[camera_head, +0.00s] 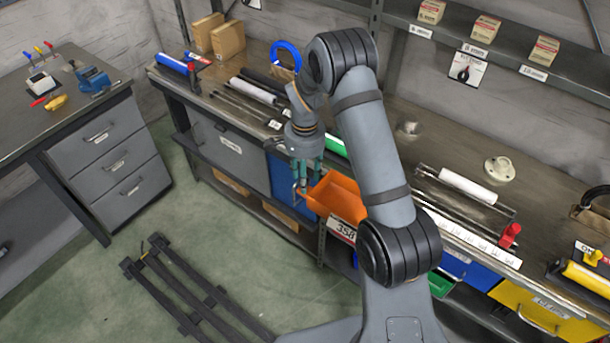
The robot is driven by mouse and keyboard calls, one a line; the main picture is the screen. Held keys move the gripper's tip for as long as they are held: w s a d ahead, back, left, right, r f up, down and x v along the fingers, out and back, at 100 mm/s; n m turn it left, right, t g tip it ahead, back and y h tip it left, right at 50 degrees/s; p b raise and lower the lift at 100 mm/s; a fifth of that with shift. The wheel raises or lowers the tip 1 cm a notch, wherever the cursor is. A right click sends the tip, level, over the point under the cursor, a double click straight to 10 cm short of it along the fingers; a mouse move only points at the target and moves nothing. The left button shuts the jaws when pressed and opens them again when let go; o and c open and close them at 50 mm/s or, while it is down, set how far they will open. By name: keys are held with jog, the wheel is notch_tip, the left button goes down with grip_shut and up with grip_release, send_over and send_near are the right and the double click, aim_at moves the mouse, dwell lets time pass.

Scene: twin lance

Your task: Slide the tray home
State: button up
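An orange tray (338,199) juts out from the front of the long workbench, below the bench top and next to a blue drawer front (283,183). A white label reading about "358" (342,230) is on its near side. My gripper (308,180) points down at the tray's left end, its teal fingers close to the tray edge. Whether the fingers touch or hold the tray cannot be made out at this size. My arm hides the tray's right end and part of the bench front behind it.
The long workbench (408,155) carries rods, a white roll and a round flange (498,169). A green bin (440,284) and a yellow drawer (540,318) are right of my arm. A black rack (190,290) lies on the floor.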

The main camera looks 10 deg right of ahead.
jog(key=shift+c, duration=1.1)
jog(key=c, duration=0.7)
grip_shut()
